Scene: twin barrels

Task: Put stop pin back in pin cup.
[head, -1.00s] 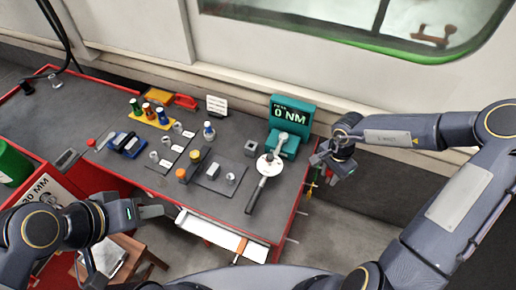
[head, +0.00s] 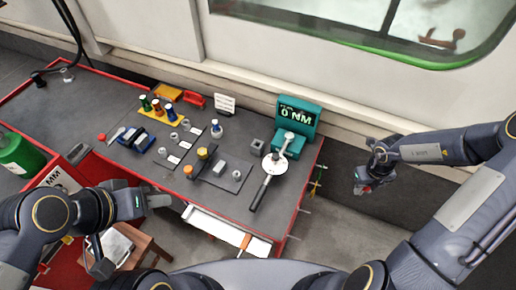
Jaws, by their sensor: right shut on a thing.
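My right gripper (head: 364,186) is beyond the bench's right edge, over the floor. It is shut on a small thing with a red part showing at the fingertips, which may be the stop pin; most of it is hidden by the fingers. A small grey square holder with a dark opening (head: 257,146) stands on the bench left of the teal meter and may be the pin cup; I cannot tell for sure. My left gripper (head: 158,201) is at the bench's front edge, seen edge-on, so its jaw gap does not show.
The teal meter (head: 298,115) reads 0 NM, with a torque wrench (head: 265,185) in front of it. A dark mat (head: 226,174) carries small parts and yellow and orange caps. Several coloured bottles stand on a yellow rack (head: 150,115).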

